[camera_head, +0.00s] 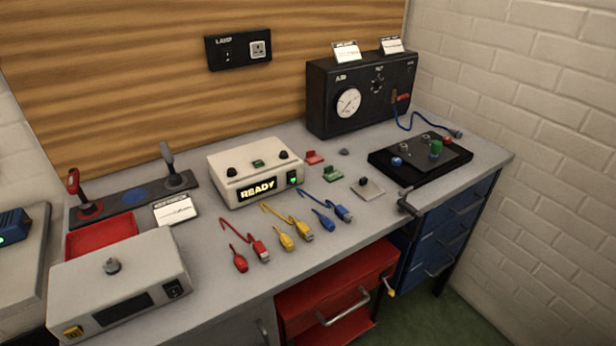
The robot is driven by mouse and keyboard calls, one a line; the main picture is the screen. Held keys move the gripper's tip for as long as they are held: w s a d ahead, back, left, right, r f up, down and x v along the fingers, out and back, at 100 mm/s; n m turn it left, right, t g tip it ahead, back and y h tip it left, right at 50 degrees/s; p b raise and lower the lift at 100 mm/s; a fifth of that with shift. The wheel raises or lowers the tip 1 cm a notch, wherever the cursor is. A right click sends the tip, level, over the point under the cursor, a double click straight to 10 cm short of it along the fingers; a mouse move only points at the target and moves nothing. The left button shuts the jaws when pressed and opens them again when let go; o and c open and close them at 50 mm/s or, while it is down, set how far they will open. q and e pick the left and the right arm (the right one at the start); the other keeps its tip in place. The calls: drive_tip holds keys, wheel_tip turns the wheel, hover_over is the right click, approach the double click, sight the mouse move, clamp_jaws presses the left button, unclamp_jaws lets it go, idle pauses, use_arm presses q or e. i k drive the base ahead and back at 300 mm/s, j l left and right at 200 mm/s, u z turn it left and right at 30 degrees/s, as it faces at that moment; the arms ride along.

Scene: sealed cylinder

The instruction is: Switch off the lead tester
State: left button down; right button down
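A cream box (254,172) stands at the middle of the bench; no name on it is readable as lead tester. Its front display (257,190) glows with the word READY. A switch (293,178) beside the display shows a green light. Two black knobs and a small green part sit on its top. Red (247,242), yellow (288,224) and blue (327,209) leads lie in front of it. Neither of my grippers is in view.
A grey box (118,272) with a dark display and black switch (173,289) stands front left. A black gauge unit (360,92) stands at the back right, near a black board (420,157). A red drawer (335,290) juts out below the bench front.

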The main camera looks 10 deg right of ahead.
sight(291, 176)
drive_tip(key=i+l, duration=0.1)
drive_tip(key=l, duration=0.3)
drive_tip(key=i+l, duration=0.15)
drive_tip(key=l, duration=0.25)
drive_tip(key=i+l, duration=0.1)
drive_tip(key=l, duration=0.35)
drive_tip(key=i+u, duration=0.05)
